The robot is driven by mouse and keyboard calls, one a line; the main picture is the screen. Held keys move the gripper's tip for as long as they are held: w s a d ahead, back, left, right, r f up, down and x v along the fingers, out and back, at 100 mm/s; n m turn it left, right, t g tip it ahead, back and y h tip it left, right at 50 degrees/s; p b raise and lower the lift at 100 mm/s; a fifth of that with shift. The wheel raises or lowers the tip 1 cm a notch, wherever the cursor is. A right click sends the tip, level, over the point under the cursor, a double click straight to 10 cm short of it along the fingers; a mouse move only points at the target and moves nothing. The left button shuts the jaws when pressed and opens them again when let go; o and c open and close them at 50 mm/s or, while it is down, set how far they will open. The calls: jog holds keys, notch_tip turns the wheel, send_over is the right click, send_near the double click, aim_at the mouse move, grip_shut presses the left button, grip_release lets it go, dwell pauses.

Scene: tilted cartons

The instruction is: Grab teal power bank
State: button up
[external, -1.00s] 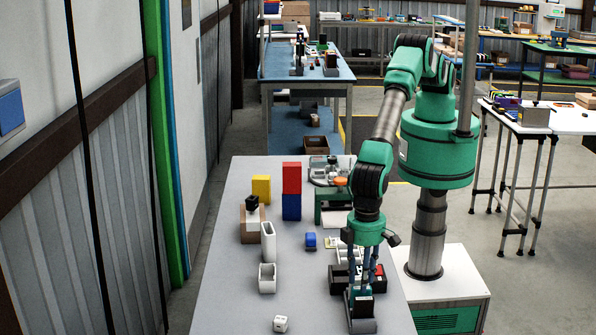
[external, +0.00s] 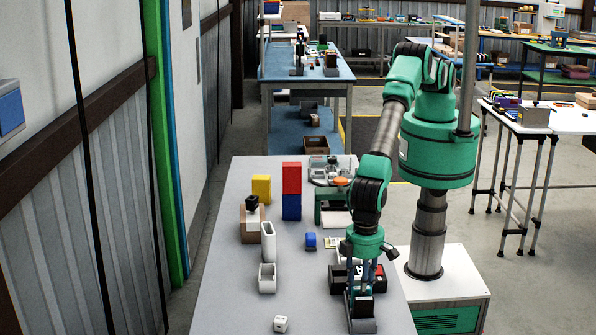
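I cannot make out a teal power bank in the external view; it may be hidden or too small to tell. My gripper (external: 362,284) points down at the near right part of the grey table (external: 225,285). Its fingers reach down at a dark block (external: 363,306) in a grey holder (external: 363,325) and beside a black tray (external: 337,277). The fingertips are hard to separate from these dark things, so I cannot tell whether they are open or shut, or touching anything.
A red block (external: 291,177) sits on a blue block (external: 291,206), with a yellow block (external: 261,188) to the left. The table's left front is mostly clear.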

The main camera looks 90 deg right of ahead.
grip_shut()
jog(key=shift+r, duration=0.15)
jog(key=shift+r, duration=4.9)
